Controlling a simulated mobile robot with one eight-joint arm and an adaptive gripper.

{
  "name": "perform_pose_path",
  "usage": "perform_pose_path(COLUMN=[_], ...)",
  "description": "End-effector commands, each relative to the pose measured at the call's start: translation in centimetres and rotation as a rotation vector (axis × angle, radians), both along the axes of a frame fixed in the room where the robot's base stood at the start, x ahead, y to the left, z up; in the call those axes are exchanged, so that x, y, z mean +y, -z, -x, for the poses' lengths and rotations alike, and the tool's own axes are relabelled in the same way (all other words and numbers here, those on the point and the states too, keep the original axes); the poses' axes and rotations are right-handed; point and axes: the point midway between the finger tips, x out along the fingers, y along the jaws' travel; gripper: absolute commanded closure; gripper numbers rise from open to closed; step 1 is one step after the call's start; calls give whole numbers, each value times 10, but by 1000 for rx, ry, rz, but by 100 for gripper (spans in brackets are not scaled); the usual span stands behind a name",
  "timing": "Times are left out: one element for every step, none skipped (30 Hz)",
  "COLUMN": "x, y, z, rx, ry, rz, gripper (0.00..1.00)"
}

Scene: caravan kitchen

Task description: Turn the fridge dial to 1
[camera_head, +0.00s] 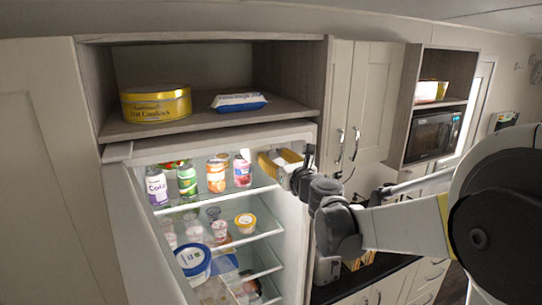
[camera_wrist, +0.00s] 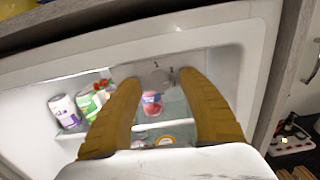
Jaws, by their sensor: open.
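The open fridge (camera_head: 292,230) stands under a wooden shelf, its inside lit. In the wrist view, a pale grey dial (camera_wrist: 156,79) sits on the fridge's upper inside wall, with small dark marks around it too small to read. My gripper (camera_wrist: 159,78) is open, its two yellow fingers pointing at the dial, one on each side of it in the picture. I cannot tell whether they touch it. In the head view my gripper (camera_head: 276,162) is at the fridge's upper right, and the dial cannot be made out there.
A yellow cookie tin (camera_head: 156,103) and a blue-white packet (camera_head: 238,102) sit on the shelf above. Cupboard doors with handles (camera_head: 355,143) are close on the right.

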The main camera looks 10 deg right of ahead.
Motion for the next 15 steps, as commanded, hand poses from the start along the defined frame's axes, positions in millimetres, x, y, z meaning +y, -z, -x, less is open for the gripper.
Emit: perform_pose_path(x=[0, 0, 0, 0, 0, 0, 0, 0, 0, 0, 0, 0, 0, 0, 0], y=[0, 0, 0, 0, 0, 0, 0, 0, 0, 0, 0, 0, 0, 0, 0], z=[0, 0, 0, 0, 0, 0, 0, 0, 0, 0, 0, 0, 0, 0, 0], rx=[0, 0, 0, 0, 0, 0, 0, 0, 0, 0, 0, 0, 0, 0, 0], ry=[0, 0, 0, 0, 0, 0, 0, 0, 0, 0, 0, 0, 0, 0, 0], rz=[0, 0, 0, 0, 0, 0, 0, 0, 0, 0, 0, 0, 0, 0, 1], gripper=[52, 52, 52, 52, 53, 66, 75, 84, 96, 100, 100, 100, 100, 100, 100])
